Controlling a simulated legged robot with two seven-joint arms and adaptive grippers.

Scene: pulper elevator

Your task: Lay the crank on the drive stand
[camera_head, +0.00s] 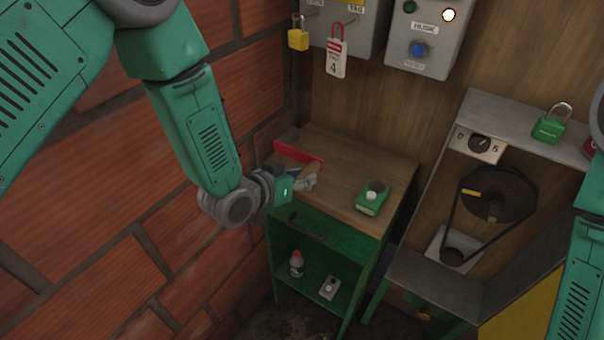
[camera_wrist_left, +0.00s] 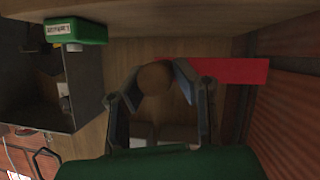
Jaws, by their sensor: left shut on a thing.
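My left gripper (camera_head: 308,180) is low over the left side of the wooden cabinet top, next to a red holder (camera_head: 288,146). In the left wrist view its fingers (camera_wrist_left: 157,82) are closed on both sides of a brown round-ended piece (camera_wrist_left: 154,77), which looks like the grip of the crank. The rest of the crank is hidden, so I cannot tell whether it still touches the cabinet top. The drive stand (camera_head: 520,124), a grey open frame with a dark pulley (camera_head: 497,195) and belt, stands at the right. My right gripper is out of view.
A green box (camera_head: 371,197) sits on the cabinet top (camera_head: 345,150), near its right side; it also shows in the left wrist view (camera_wrist_left: 76,31). A green padlock (camera_head: 551,124) rests on the stand's top. A brick wall (camera_head: 150,200) runs close along the left.

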